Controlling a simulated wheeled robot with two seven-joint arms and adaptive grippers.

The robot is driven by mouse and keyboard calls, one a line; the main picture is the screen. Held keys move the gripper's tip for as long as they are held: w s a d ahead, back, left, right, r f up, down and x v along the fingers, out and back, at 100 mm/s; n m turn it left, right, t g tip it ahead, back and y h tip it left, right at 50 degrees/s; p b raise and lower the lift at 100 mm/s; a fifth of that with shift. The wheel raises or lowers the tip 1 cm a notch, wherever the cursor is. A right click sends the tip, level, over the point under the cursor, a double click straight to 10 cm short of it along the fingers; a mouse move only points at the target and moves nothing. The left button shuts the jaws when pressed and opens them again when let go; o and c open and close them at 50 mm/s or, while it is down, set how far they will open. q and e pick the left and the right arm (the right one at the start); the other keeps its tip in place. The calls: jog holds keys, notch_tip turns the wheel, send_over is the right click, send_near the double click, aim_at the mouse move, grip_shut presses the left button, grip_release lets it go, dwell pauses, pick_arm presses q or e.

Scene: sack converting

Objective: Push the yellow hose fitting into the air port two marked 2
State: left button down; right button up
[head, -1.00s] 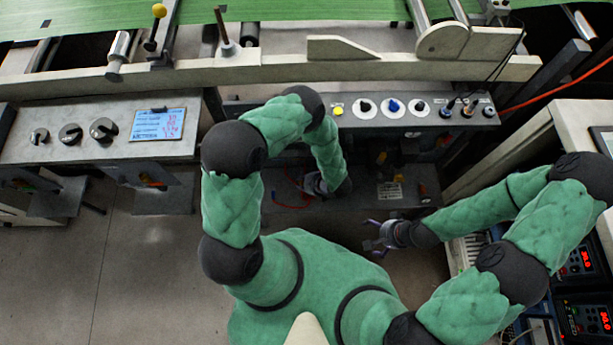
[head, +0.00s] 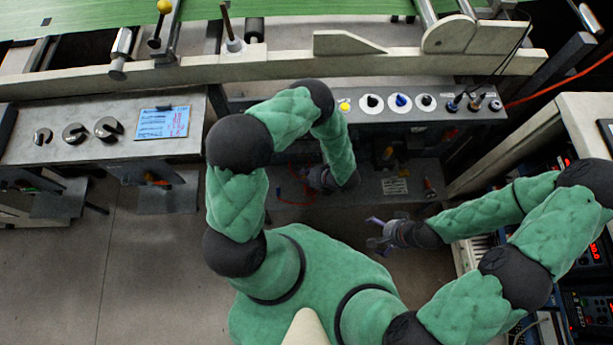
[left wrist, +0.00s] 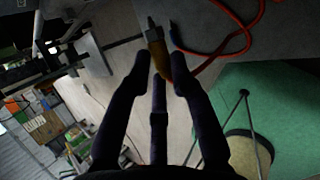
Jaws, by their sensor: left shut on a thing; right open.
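My left gripper (left wrist: 158,66) is shut on the yellow hose fitting (left wrist: 157,48) in the left wrist view. The fitting has a grey metal tip pointing away from the fingers, and a red hose (left wrist: 228,45) lies close by. In the head view my left gripper (head: 318,180) is low in front of the machine, partly hidden by my own forearm, and the fitting cannot be made out. My right gripper (head: 376,232) is open and empty, in front of the machine's lower shelf. The air port marked 2 cannot be made out in either view.
A control panel (head: 450,113) with several knobs runs above the lower shelf (head: 368,190), which carries a white label (head: 394,186). A bench (head: 75,155) stands at the left. A pale cabinet (head: 520,150) stands at the right. Floor at the lower left is clear.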

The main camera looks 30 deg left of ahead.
pick_arm(q)
jog(key=shift+w+a+b, duration=0.15)
jog(key=shift+w+a, duration=0.4)
jog(key=shift+w, duration=0.3)
jog(key=shift+w+a+b, duration=0.15)
jog(key=shift+w+a, duration=0.35)
jog(key=shift+w, duration=0.3)
jog(key=shift+w+a, duration=0.5)
jog(key=shift+w, duration=0.35)
dwell(1.2)
jog(key=c, duration=1)
grip_release()
jog(key=shift+c, duration=0.2)
jog(key=v, duration=1.2)
